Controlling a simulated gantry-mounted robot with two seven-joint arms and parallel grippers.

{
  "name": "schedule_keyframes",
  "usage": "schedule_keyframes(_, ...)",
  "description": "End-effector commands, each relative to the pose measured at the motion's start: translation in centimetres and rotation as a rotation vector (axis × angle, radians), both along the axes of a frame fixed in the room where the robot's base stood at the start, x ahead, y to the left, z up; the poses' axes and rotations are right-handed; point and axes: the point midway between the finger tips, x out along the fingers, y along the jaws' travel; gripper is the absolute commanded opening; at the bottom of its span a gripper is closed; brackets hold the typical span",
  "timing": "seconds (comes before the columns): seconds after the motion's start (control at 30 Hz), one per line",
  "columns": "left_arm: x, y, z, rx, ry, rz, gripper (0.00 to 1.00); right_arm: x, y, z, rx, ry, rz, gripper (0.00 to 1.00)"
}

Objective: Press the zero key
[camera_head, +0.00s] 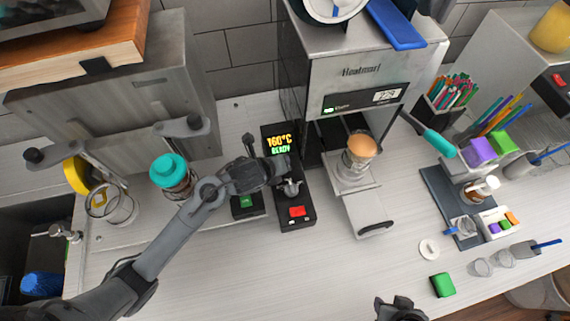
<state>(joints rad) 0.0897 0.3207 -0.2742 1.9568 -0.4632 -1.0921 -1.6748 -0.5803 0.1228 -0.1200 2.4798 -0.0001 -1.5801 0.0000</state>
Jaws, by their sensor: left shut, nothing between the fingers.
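My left gripper (289,188) reaches in from the left with its fingers shut and empty. It is over the narrow black control unit (297,222), just above the red button (297,211). The unit's display (280,143) reads 160°C READY. A small black device with a green patch (245,203) lies just left of the unit, under my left wrist. I cannot make out a key marked zero; my gripper hides part of this area. My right gripper (400,308) shows only in part at the bottom edge, and its fingers are unclear.
The sealer machine (360,70) stands behind and right of the control unit, with a cup (359,152) on its drawer. A teal-lidded jar (171,172) stands left of my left wrist. Cups, straws and small blocks crowd the right side.

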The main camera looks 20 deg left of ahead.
Motion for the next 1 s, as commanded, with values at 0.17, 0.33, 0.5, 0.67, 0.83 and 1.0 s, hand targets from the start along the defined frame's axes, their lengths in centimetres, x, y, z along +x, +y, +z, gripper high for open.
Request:
schedule_keyframes(0.17, 0.02, 0.00, -0.18, 0.000, 0.000, 0.000, 0.00, 0.01, 0.11, -0.14, 0.004, 0.000, -0.003, 0.43)
schedule_keyframes(0.33, 0.03, 0.01, -0.38, 0.000, -0.001, 0.001, 0.00, 0.01, 0.17, -0.28, 0.007, 0.000, -0.005, 0.43)
schedule_keyframes(0.5, 0.02, 0.01, -0.59, 0.000, -0.001, 0.001, 0.00, 0.01, 0.17, -0.42, 0.007, 0.000, -0.005, 0.43)
schedule_keyframes(0.67, 0.01, 0.01, -0.80, 0.000, 0.000, 0.000, 0.00, 0.01, 0.15, -0.55, 0.007, 0.000, -0.004, 0.43)
schedule_keyframes(0.83, 0.00, 0.01, -0.85, 0.001, 0.001, 0.001, 0.00, 0.01, 0.08, -0.56, 0.004, 0.000, -0.002, 0.43)
schedule_keyframes(1.0, -0.01, 0.01, -0.86, 0.000, 0.001, 0.000, 0.00, -0.01, -0.05, -0.57, -0.002, 0.000, 0.001, 0.43)
